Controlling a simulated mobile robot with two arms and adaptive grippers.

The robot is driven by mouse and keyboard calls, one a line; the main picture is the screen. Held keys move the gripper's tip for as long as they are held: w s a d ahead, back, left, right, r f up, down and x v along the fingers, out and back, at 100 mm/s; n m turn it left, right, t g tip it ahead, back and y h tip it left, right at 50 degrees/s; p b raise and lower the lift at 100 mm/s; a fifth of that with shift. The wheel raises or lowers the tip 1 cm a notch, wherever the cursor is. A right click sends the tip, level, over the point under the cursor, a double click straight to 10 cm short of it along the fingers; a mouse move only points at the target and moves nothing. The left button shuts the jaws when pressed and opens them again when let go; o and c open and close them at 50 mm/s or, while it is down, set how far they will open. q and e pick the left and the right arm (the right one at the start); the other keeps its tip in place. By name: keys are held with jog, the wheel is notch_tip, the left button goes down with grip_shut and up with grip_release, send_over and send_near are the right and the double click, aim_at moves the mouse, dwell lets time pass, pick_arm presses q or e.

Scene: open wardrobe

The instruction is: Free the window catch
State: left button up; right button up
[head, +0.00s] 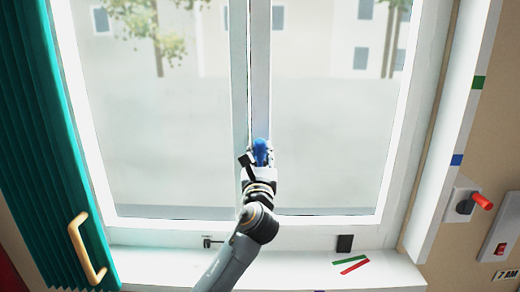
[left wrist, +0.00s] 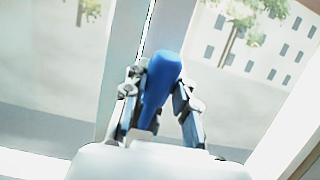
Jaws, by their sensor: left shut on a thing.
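The window catch has a blue handle (head: 263,150) at the middle upright of the closed-looking window (head: 261,70). It also shows in the left wrist view as a blue, tapered grip (left wrist: 163,85) between my fingers. My left gripper (head: 257,160) is shut on this blue handle, with one finger on each side of it (left wrist: 160,100). The base of the catch is hidden behind the handle and gripper. My right gripper is not in view.
On the sill lie a green strip (head: 350,260) and a red strip (head: 354,267). A small latch (head: 208,241) and a dark block (head: 345,243) sit low on the frame. A red knob (head: 482,201) juts out right.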

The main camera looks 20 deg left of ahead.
aim_at(259, 158)
pick_arm(q)
jog(key=shift+s, duration=0.1)
jog(key=shift+v, duration=0.9)
jog(key=shift+f, duration=0.35)
jog(key=shift+s+d+f, duration=0.1)
jog(key=shift+s+f, duration=0.2)
jog(key=shift+f, duration=0.25)
jog(key=shift+s+d+f, duration=0.1)
jog(key=shift+s+f, duration=0.4)
jog(key=shift+f, duration=0.05)
